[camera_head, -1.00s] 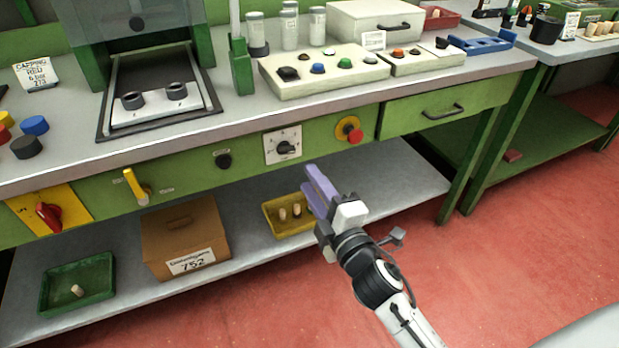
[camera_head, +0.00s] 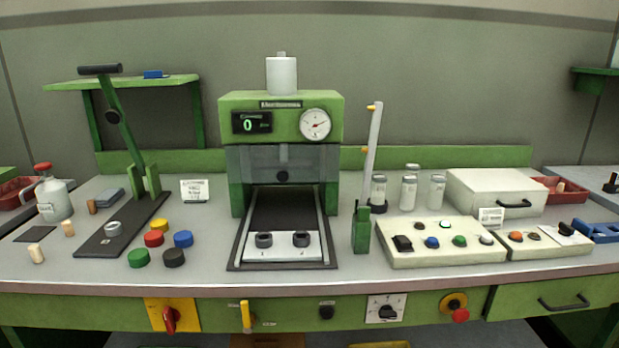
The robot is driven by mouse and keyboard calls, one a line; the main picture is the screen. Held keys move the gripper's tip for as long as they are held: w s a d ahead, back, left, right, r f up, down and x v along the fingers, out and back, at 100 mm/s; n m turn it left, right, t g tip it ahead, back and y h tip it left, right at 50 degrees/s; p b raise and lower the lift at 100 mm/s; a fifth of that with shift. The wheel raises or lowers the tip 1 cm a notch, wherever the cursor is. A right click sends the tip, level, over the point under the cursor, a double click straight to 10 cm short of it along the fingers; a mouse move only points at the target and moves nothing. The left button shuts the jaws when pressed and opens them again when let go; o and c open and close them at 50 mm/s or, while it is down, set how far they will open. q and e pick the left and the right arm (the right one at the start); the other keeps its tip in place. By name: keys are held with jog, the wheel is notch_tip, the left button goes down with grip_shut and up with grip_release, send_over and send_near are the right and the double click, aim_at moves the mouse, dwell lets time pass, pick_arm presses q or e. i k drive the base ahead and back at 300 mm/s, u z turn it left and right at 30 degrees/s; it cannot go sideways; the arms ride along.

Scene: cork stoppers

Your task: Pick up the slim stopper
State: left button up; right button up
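Several small stoppers are at the left end of the bench. A pale stopper (camera_head: 37,253) stands near the front edge, a second pale stopper (camera_head: 68,228) stands behind it, and a brown stopper (camera_head: 92,206) stands further back. Another pale piece (camera_head: 560,187) shows in the red tray (camera_head: 577,194) at the far right. I cannot tell for sure which is the slim stopper. Neither of my grippers is in view. The lower shelf is almost wholly hidden below the picture.
A lever press (camera_head: 117,160) stands behind several coloured caps (camera_head: 153,238). The green capping machine (camera_head: 281,117) fills the bench middle, with a thin upright post (camera_head: 369,170) and a button panel (camera_head: 440,257) to its right. The front left bench strip (camera_head: 70,271) is clear.

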aim_at(91, 204)
jog(key=u, duration=1.25)
